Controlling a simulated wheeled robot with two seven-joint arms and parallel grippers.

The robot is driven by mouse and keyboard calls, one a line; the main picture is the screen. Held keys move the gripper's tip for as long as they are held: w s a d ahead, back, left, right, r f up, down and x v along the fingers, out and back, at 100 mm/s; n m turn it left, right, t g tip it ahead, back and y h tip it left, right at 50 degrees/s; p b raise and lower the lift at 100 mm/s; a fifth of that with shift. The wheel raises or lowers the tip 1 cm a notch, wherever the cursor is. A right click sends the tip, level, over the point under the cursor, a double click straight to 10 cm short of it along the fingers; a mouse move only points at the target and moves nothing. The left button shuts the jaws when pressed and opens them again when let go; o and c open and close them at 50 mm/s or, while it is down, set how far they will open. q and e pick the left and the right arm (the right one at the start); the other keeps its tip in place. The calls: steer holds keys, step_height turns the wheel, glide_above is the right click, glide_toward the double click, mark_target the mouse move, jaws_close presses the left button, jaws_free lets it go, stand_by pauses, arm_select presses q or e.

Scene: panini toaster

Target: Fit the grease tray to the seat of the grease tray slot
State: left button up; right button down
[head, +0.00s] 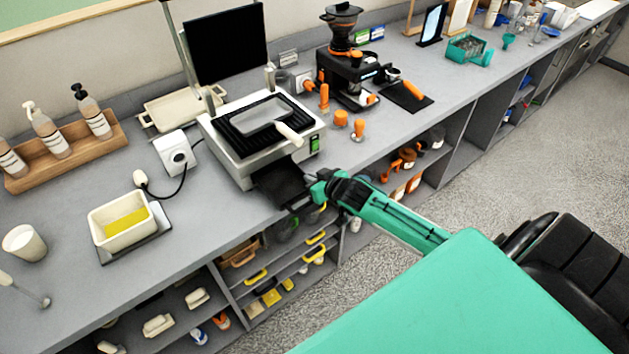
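The panini toaster (238,163) stands on the counter, pale-bodied with a black ribbed plate and a white handle. The dark, flat grease tray (277,184) is at the lower front of the toaster, by the counter's front edge. Its far edge meets the toaster's base, where the slot is; the seat is hidden, and I cannot tell how deep the tray sits. My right gripper (318,191) is at the tray's near right end and appears shut on it; the fingertips are partly hidden. My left gripper is out of view.
A white socket box (175,152) with a black cable stands left of the toaster. A cream tub with a yellow sponge (125,219) is further left. Orange-handled tools (341,118) and a coffee grinder (342,60) stand to the right. Open shelves lie below the counter.

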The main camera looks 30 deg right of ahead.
mark_target(291, 160)
steer(key=shift+w+a, duration=0.15)
steer(key=shift+w, duration=1.4)
steer(key=shift+w, duration=0.15)
steer(key=shift+w+a+b, duration=0.2)
steer(key=shift+w+b, duration=0.8)
steer(key=shift+w, duration=1.8)
steer(key=c, duration=1.6)
jaws_free()
steer(key=shift+o, duration=0.2)
steer(key=shift+s, duration=0.15)
